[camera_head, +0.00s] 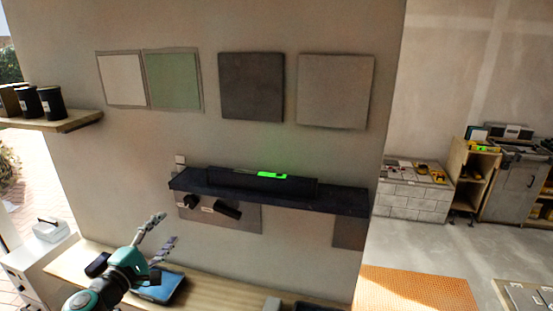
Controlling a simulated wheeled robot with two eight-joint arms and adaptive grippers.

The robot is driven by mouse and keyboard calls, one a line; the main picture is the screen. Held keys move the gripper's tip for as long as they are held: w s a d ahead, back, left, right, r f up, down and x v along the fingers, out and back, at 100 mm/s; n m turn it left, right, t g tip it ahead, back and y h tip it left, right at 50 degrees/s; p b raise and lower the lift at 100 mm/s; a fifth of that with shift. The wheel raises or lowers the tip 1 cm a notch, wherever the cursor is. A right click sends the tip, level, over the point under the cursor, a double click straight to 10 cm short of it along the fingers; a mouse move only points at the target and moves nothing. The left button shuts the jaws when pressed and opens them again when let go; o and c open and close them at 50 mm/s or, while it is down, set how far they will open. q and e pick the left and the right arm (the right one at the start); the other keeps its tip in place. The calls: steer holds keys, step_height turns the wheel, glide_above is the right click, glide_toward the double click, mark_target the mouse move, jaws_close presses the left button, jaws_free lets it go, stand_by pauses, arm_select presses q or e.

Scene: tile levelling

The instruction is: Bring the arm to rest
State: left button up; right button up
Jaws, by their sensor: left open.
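My left gripper (162,236) is at the lower left, above the wooden bench (225,290). Its fingers are apart, point up and to the right, and hold nothing. My teal and grey left arm (98,290) comes in from the bottom left. The gripper is apart from the dark wall shelf, to its lower left. My right gripper is not in view.
A dark shelf (342,201) on the wall bears a long dark bar with a green patch (272,174). Four tile panels hang above, one of them dark grey (251,87). A blue item (165,289) lies on the bench behind my arm. A wooden shelf (75,119) holds black cans.

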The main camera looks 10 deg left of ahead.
arm_select(q)
steer(key=s+d+f+m+g+h+b, duration=0.1)
steer(key=s+d+f+m+g+b, duration=0.3)
steer(key=d+f, duration=0.55)
steer(key=s+d+f+m+g+h+b, duration=0.1)
steer(key=d+f+m+g+b, duration=0.25)
steer(key=d+f+m, duration=0.5)
steer(key=s+d+f+m+g+y+b, duration=0.3)
steer(key=s+f+m+b, duration=0.4)
steer(key=s+f, duration=0.4)
steer(key=shift+s+d+f+y, duration=0.3)
steer(key=shift+d+f, duration=0.25)
steer(key=shift+f, duration=0.4)
steer(key=shift+m, duration=0.25)
